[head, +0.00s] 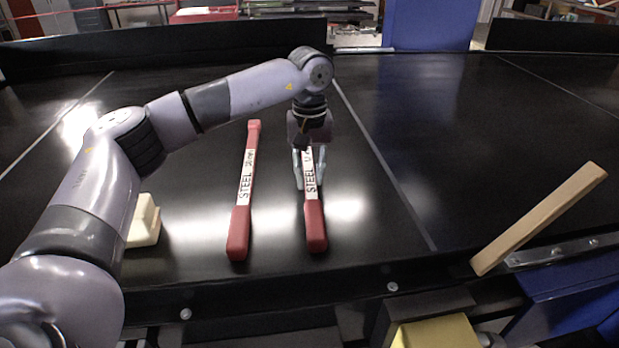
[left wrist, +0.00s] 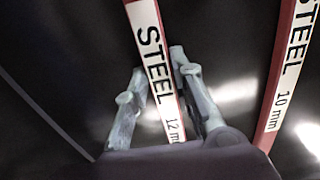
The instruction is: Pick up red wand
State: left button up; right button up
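Two red wands with white labels reading STEEL lie side by side on the black conveyor belt. The left one (head: 238,225) is labelled 10 mm, and it shows at the right of the left wrist view (left wrist: 275,110). The right one (head: 315,225) is labelled 12 mm and runs down the middle of the left wrist view (left wrist: 150,45). My left gripper (head: 309,186) points down over the right wand at its label. Its two fingers (left wrist: 159,62) stand on either side of this wand, open, with some gap showing. My right gripper is not in view.
A cream block (head: 145,222) lies on the belt at the left, partly behind my left arm. A tan bar (head: 540,220) slants over the front edge at the right. A yellow block (head: 437,333) is below the front edge. The belt right of the wands is clear.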

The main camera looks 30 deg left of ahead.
pick_arm(q)
grip_shut()
jog(key=shift+r, duration=0.1)
